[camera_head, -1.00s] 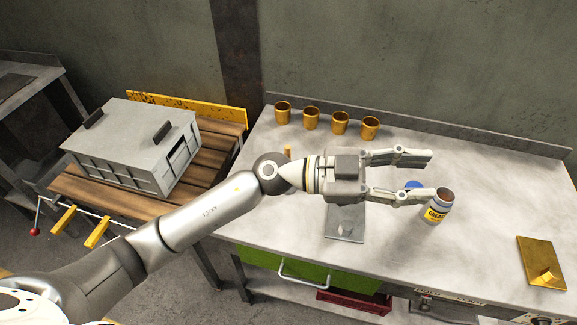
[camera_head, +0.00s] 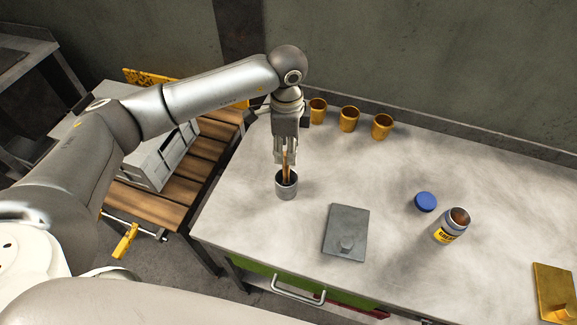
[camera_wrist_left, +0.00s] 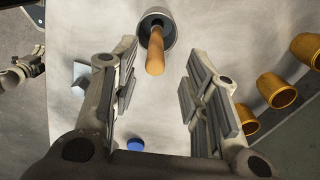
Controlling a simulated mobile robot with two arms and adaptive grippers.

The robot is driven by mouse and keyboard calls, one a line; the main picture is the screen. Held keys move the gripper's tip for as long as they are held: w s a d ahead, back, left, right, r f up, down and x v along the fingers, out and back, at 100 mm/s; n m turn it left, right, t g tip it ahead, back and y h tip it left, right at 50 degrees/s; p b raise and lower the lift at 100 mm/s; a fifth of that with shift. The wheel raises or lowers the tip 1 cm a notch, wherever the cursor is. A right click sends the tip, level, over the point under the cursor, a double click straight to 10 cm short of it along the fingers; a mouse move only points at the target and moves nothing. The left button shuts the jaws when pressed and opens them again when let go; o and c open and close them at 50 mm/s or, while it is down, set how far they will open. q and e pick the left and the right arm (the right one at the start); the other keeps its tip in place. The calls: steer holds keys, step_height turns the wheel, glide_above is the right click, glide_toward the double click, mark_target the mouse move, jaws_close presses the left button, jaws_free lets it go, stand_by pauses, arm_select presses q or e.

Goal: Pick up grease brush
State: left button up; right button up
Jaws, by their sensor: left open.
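The grease brush (camera_head: 287,166) stands with its wooden handle up in a small grey cup (camera_head: 286,189) on the table, in the head view. Its lower end is hidden in the cup. My left gripper (camera_head: 285,158) points down above the cup, with its fingers by the top of the handle. In the left wrist view the fingers are open and apart, and the handle (camera_wrist_left: 155,52) shows between and beyond them, in the cup (camera_wrist_left: 158,22). It looks untouched.
Several brass cups (camera_head: 349,119) stand along the back of the table. A grey plate with a knob (camera_head: 345,232), a blue lid (camera_head: 425,201) and an open grease jar (camera_head: 452,226) lie to the right. A brass plate (camera_head: 553,291) is at the right edge.

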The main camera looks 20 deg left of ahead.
mark_target(286, 169)
arm_select(q)
steer(key=f, duration=0.3)
steer(key=shift+s+f+p, duration=0.15)
steer(key=shift+s+p, duration=0.15)
step_height(286, 169, down, 5)
steer(key=p, duration=0.2)
steer(key=shift+f+p, duration=0.1)
steer(key=shift+p, duration=0.2)
steer(key=shift+f, duration=0.25)
steer(key=shift+c, duration=0.9)
steer(key=shift+r, duration=0.1)
jaws_close()
arm_select(e)
steer(key=s+r, duration=0.3)
steer(key=shift+d+r, duration=0.1)
steer(key=shift+r, duration=0.1)
